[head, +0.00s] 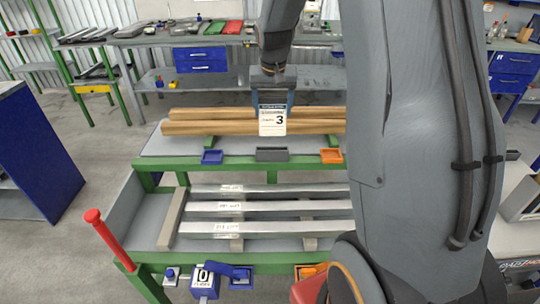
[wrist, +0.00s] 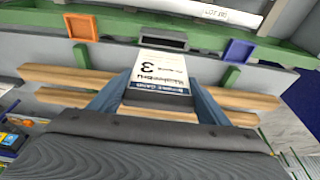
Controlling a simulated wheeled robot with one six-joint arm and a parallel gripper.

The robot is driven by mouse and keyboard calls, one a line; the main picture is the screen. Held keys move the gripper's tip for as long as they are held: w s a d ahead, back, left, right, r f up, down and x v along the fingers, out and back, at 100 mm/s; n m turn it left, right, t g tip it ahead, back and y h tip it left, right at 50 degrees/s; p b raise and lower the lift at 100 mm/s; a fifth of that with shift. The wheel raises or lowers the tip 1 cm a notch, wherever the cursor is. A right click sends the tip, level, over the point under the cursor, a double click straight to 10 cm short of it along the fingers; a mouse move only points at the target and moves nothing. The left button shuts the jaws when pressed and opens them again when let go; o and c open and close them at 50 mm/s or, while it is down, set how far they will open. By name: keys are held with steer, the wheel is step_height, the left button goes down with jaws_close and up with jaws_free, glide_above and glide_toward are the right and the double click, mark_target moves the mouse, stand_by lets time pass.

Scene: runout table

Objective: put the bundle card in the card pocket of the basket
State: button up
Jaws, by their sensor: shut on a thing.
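My gripper (head: 276,106) is shut on the bundle card (head: 272,124), a white card with a dark blue header and a large 3. The card hangs in front of the wooden beams, apart from the pockets below. In the wrist view the card (wrist: 158,72) is between my blue-grey fingers (wrist: 158,98). A blue pocket (head: 212,157), a grey pocket (head: 272,154) and an orange pocket (head: 331,156) line the green rail of the table. The card is above the grey pocket in the head picture. I cannot tell which part is the basket.
Wooden beams (head: 190,128) lie behind the rail. Labelled metal bars (head: 275,207) lie in the front section. A red-topped post (head: 105,235) stands at the front left. A box marked 0 (head: 206,281) and a blue holder (head: 238,275) are at the front. My arm hides the right side.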

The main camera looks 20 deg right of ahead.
mark_target(272, 133)
step_height(272, 133, down, 10)
steer(key=p, duration=0.3)
steer(key=shift+r, duration=0.1)
steer(key=o, duration=1.1)
steer(key=shift+c, duration=0.2)
